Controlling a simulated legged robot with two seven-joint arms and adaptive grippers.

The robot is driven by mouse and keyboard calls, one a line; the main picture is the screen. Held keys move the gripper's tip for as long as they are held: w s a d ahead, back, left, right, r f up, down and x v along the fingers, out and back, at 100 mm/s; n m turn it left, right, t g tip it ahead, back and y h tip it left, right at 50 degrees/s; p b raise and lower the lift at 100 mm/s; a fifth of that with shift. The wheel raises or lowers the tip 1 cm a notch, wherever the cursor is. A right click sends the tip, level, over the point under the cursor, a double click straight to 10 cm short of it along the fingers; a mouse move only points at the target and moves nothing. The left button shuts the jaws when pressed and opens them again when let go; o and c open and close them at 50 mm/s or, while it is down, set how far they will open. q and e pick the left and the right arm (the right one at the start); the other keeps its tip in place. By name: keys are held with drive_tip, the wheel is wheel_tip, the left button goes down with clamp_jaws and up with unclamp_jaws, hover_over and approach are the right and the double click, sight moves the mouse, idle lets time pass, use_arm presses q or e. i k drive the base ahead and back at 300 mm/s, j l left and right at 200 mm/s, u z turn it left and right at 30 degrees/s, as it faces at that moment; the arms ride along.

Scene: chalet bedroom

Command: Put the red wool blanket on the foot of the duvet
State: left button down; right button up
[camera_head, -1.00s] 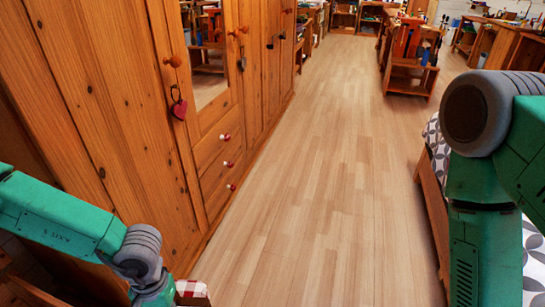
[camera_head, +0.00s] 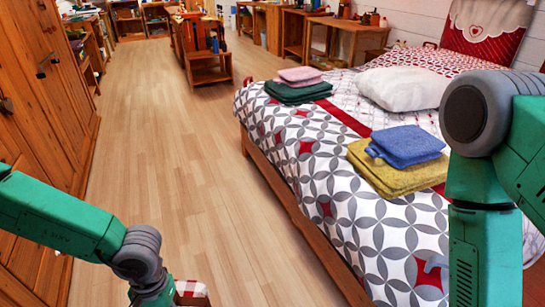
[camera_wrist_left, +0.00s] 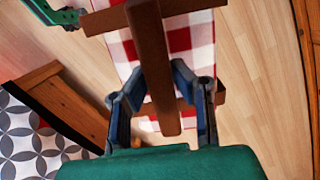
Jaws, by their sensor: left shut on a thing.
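My left gripper (camera_wrist_left: 165,98) is shut on a brown wooden bar (camera_wrist_left: 152,60) of a thing with red-and-white checked cloth (camera_wrist_left: 203,40). The checked cloth also shows beside my left wrist at the bottom of the head view (camera_head: 190,290). The patterned duvet (camera_head: 330,190) covers the bed on the right; part of it shows in the left wrist view (camera_wrist_left: 25,140). I cannot pick out a red wool blanket for certain; a pinkish folded cloth (camera_head: 299,74) lies on a dark green one on the bed.
A blue folded cloth (camera_head: 405,145) lies on a yellow one (camera_head: 395,178) on the bed, near a white pillow (camera_head: 405,88). A wooden wardrobe (camera_head: 45,110) stands at the left. The wooden floor (camera_head: 165,140) between wardrobe and bed is clear.

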sight(332, 123)
drive_tip(key=z, duration=1.4)
drive_tip(key=j+z, duration=0.3)
drive_tip(key=z, duration=0.15)
drive_tip(key=j+z, duration=0.45)
drive_tip(key=j, duration=0.9)
drive_tip(key=k+j, duration=0.15)
drive_tip(key=j, duration=0.7)
